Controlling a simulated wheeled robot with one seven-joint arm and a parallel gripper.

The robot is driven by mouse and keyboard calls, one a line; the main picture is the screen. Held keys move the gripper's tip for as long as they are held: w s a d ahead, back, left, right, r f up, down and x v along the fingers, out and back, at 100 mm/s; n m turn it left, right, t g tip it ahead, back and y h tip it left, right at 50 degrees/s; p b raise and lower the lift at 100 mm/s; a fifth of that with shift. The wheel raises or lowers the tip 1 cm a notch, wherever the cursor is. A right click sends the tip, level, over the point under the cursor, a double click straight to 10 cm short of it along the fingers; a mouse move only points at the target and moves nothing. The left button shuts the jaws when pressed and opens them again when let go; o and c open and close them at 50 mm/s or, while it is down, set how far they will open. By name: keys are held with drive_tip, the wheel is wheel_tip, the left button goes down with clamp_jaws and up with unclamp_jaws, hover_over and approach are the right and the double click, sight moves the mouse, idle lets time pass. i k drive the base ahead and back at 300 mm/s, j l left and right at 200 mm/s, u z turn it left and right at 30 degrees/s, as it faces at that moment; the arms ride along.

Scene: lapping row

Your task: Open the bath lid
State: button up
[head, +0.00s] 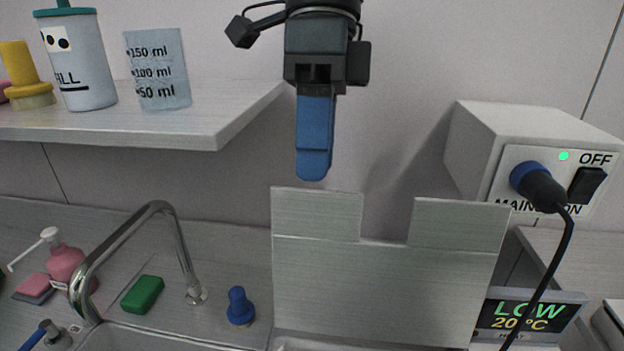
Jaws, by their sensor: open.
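My gripper (315,165) hangs at the top centre, blue fingers pointing down. I see the fingers nearly edge-on, one in front of the other, and they hold nothing visible. Below and right of them is a pale brushed-metal panel (385,290) with a notch in its top edge. It looks upright, but I cannot tell whether it is the bath lid. The fingertips appear just above its left tab and apart from it. A display (530,314) reading LOW 20 °C is at the panel's lower right. The bath's lower part is cut off by the frame.
A shelf (120,132) with a cup (75,75) and beaker (158,80) is at upper left. A tap (125,245), green block (143,294) and blue knob (240,306) are lower left. A mains box (520,130) with plug and hanging cable (556,260) is right.

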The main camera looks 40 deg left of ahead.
sight(431, 290)
drive_tip(key=k, duration=0.9)
